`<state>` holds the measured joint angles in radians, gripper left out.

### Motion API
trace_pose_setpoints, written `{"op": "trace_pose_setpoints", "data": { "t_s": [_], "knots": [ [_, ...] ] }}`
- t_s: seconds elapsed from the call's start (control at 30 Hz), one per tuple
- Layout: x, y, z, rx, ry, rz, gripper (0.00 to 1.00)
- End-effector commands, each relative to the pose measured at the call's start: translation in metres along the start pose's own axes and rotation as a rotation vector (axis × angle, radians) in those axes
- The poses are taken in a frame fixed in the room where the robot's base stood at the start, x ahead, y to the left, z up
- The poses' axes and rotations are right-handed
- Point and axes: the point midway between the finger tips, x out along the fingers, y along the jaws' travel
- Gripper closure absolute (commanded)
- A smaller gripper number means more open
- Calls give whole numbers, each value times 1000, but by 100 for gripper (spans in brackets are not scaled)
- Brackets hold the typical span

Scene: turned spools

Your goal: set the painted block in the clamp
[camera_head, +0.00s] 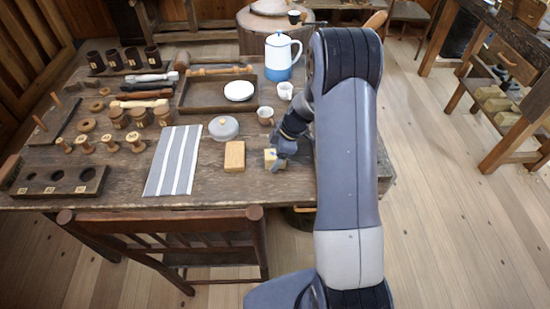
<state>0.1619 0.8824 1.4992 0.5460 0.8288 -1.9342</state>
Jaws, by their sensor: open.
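A small wooden block (269,156) stands near the table's front edge, right at my gripper. My gripper (277,161) points down over its right side and partly hides it; the jaws are open, and whether they touch the block is too small to tell. A flat, light wooden block (235,157) lies apart, to the left. I cannot tell for sure which block is the painted one. No clamp can be made out; my arm hides the table's right part.
The table (130,190) holds a striped cloth (172,160), a grey round lid (223,128), cups (265,115), a tray (196,106) with a white dish (239,90), a blue-and-white pot (279,60) and several spools (109,143). A chair (165,230) stands at the front.

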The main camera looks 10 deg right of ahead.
Motion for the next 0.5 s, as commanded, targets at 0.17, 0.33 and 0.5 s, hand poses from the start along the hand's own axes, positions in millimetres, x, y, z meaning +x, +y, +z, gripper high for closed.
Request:
{"op": "trace_pose_setpoints", "data": {
  "t_s": [0.17, 0.33, 0.5],
  "knots": [
    [0, 0, 0, 0, 0, 0, 41],
    [0, 0, 0, 0, 0, 0, 55],
    [0, 0, 0, -1, 0, 0, 69]
  ]
}}
